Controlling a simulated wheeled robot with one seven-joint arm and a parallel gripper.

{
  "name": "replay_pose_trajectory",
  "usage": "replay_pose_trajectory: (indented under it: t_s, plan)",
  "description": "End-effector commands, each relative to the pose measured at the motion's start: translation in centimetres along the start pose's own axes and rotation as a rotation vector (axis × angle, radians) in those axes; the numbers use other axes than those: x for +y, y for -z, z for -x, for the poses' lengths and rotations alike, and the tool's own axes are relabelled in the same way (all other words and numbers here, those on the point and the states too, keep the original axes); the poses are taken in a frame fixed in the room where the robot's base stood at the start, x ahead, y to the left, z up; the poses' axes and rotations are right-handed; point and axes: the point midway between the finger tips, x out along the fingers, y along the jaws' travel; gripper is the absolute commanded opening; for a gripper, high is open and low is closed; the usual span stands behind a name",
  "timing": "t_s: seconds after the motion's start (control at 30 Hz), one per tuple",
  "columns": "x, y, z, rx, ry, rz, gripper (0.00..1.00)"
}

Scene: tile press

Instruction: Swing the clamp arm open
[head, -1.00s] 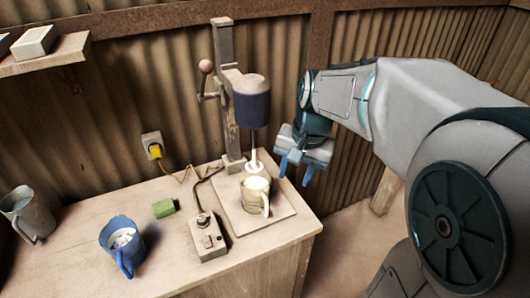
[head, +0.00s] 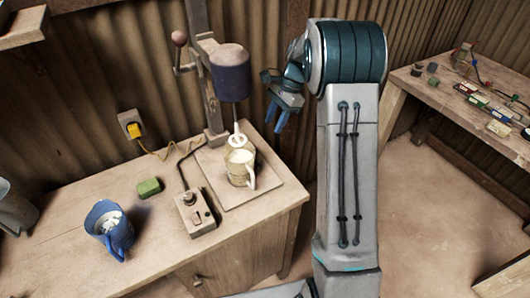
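I cannot make out any clamp arm in the head view. A stand (head: 200,75) with an upright column rises at the back of the wooden bench, carrying a dark motor head (head: 231,76) with a whisk-like shaft. A crank lever (head: 180,55) with a round reddish knob sticks out on its left side.
The bench (head: 130,245) also carries a switch box (head: 195,213), a green block (head: 149,188) and a blue mug (head: 110,229). A cable runs to a wall socket (head: 131,125). A second table (head: 420,90) with small parts stands at right, with clear floor (head: 420,220) between.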

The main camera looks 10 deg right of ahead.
Motion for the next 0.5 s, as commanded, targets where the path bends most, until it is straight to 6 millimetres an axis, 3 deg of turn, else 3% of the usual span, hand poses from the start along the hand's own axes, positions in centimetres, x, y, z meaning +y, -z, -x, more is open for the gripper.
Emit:
replay_pose_trajectory:
  t_s: [0.5]
  plan:
    - [0.0,-0.4,-9.8,-0.001,-0.005,0.005,0.39]
